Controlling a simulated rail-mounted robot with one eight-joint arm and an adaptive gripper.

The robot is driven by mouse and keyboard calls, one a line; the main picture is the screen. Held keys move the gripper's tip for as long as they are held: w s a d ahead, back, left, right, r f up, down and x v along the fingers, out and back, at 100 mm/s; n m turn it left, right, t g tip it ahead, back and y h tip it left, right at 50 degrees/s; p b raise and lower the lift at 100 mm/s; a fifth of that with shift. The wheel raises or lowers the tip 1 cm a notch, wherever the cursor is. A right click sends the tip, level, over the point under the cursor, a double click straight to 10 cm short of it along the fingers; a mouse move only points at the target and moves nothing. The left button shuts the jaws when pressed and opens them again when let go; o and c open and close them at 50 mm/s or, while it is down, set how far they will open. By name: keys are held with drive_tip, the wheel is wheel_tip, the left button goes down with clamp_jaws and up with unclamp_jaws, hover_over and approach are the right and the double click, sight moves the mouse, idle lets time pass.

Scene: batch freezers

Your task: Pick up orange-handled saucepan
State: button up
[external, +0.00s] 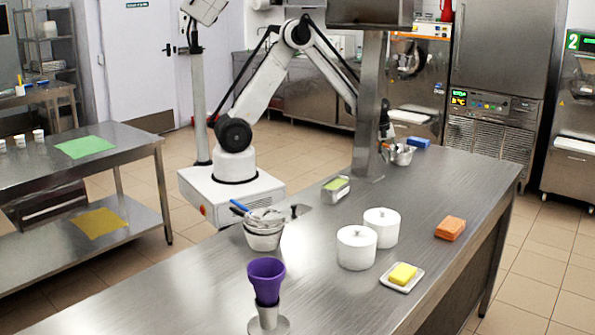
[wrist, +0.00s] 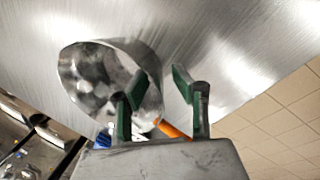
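The orange-handled saucepan (external: 403,156) is a small shiny metal pan at the far end of the steel counter, beside the post. In the wrist view its round bowl (wrist: 85,75) fills the left side, and part of its orange handle (wrist: 174,131) shows low between my fingers. The rest of the handle is hidden behind the gripper body. My gripper (external: 386,134) is just above and beside the pan. In the wrist view my gripper (wrist: 160,78) has its green-padded fingers apart, the left one overlapping the pan's rim. Contact cannot be told.
A blue block (external: 419,141) lies behind the pan. The steel post (external: 369,110) stands close to its left. The counter right of the pan is clear.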

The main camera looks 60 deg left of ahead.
clamp_jaws()
drive_tip(key=shift+r, duration=0.1)
idle(0.3)
